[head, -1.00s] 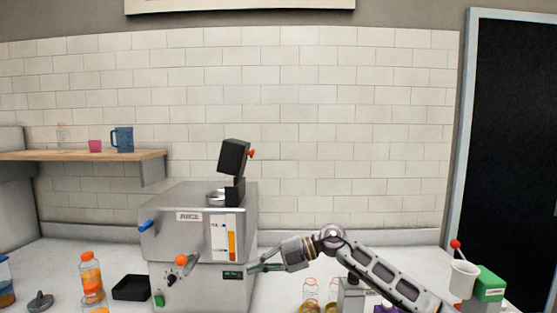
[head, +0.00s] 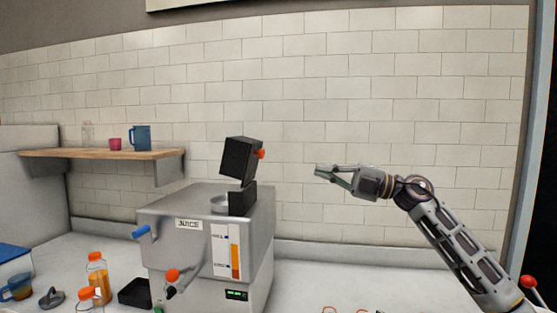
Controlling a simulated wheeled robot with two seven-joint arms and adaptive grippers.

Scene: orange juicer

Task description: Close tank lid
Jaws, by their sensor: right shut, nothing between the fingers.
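The juice machine (head: 208,245) is a grey metal box on the counter, with a JUICE label, a level gauge and a small green display on its front. On its top, a black hinged lid (head: 238,158) with an orange-red knob (head: 261,154) stands tilted up and open on a black mount (head: 242,198). A round metal opening (head: 219,203) shows beside the mount. My right gripper (head: 318,171) is shut and empty, pointing left in the air, to the right of the lid and apart from it. My left gripper is not in view.
An orange-capped bottle (head: 97,276), a black tray (head: 134,293) and a blue-handled cup (head: 17,287) are on the counter at left. A wooden shelf (head: 100,153) holds a blue mug (head: 141,138). A red-tipped lever (head: 529,282) is at the far right.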

